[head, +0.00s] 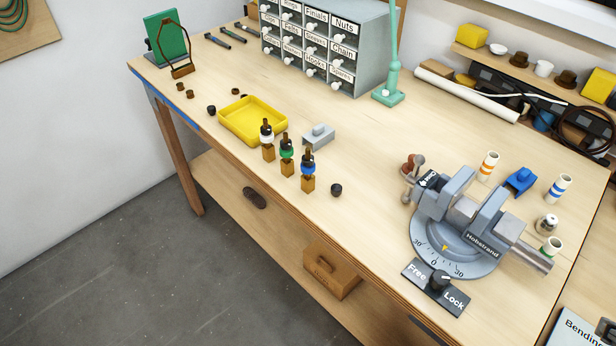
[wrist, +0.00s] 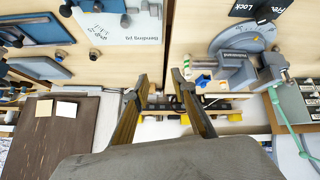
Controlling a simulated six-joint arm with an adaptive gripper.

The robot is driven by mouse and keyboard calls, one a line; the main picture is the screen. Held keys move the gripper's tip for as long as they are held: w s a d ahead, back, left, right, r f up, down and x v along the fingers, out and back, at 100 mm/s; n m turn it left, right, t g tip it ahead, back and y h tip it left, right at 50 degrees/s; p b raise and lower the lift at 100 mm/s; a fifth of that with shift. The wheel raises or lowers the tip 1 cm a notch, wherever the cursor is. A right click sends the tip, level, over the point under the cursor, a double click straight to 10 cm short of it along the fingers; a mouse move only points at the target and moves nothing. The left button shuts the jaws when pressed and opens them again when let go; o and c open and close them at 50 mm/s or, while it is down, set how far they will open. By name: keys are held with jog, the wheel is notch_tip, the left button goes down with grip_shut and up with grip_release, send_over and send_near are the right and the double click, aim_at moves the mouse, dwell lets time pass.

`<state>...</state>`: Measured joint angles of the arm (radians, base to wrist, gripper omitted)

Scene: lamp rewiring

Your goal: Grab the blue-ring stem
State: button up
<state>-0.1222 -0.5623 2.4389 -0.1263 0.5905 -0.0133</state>
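The blue-ring stem (head: 308,168) stands upright on a small wooden block near the bench's front edge in the head view. It has a dark top and a blue band. A green-ring stem (head: 287,152) and a white-ring stem (head: 267,136) stand in a row to its left. My gripper (wrist: 160,76) shows only in the wrist view, its two fingers apart with nothing between them. I cannot make out the blue-ring stem in the wrist view, and my gripper is away from it.
A yellow tray (head: 284,125) and a grey block (head: 318,137) sit near the stems. A vise (head: 459,222) stands at the right, also in the wrist view (wrist: 238,68). White cylinders with orange (head: 488,166), blue (head: 559,188) and green bands stand around it. The bench between stems and vise is mostly clear.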

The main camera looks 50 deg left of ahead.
jog(key=w+a+r+n+t+y, duration=0.1)
jog(key=w+a+n+t+y, duration=0.15)
jog(key=w+a, duration=0.5)
jog(key=w+a+r+n+t+y, duration=0.15)
jog(key=w+a+n, duration=0.25)
jog(key=w+a, duration=0.4)
jog(key=a+n+g+y, duration=0.1)
jog(key=a+n+y, duration=0.2)
jog(key=a, duration=0.7)
jog(key=n+g+y, duration=0.2)
jog(key=g+y, duration=0.2)
jog(key=y, duration=0.5)
send_near(310, 156)
jog(key=x, duration=0.2)
jog(key=shift+w+a+f+m, duration=0.2)
jog(key=shift+a+f+m, duration=0.05)
jog(key=shift+a, duration=0.1)
jog(key=shift+x, duration=1.3)
jog(key=shift+r, duration=0.1)
